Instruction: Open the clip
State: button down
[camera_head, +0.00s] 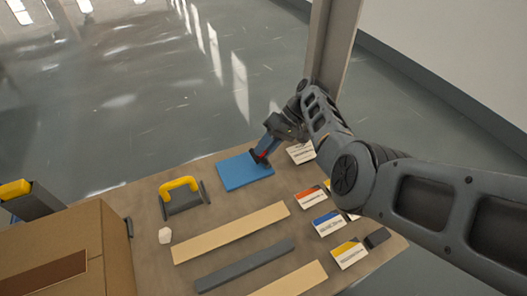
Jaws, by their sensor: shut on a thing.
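My gripper (260,156) points down over the right end of a flat blue pad (240,173) on the brown table. It is shut on a small red and blue piece (267,147), which may be the clip. The piece is small and partly hidden by the gripper, so I cannot tell its shape or whether it is open. I cannot tell whether it touches the pad. A yellow-handled grey piece (179,186) stands on the table to the left of the pad, apart from my gripper.
Light wooden strips (230,234) and a dark grey strip (245,265) lie at the front. Labelled cards (327,222) lie to the right, below my arm. A cardboard box (110,240) fills the left front. A small white block (165,235) sits near it. A grey post (333,45) rises behind.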

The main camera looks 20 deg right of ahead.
jog(key=shift+d+y+b, duration=0.15)
jog(key=shift+y+b, duration=0.15)
jog(key=shift+y, duration=0.1)
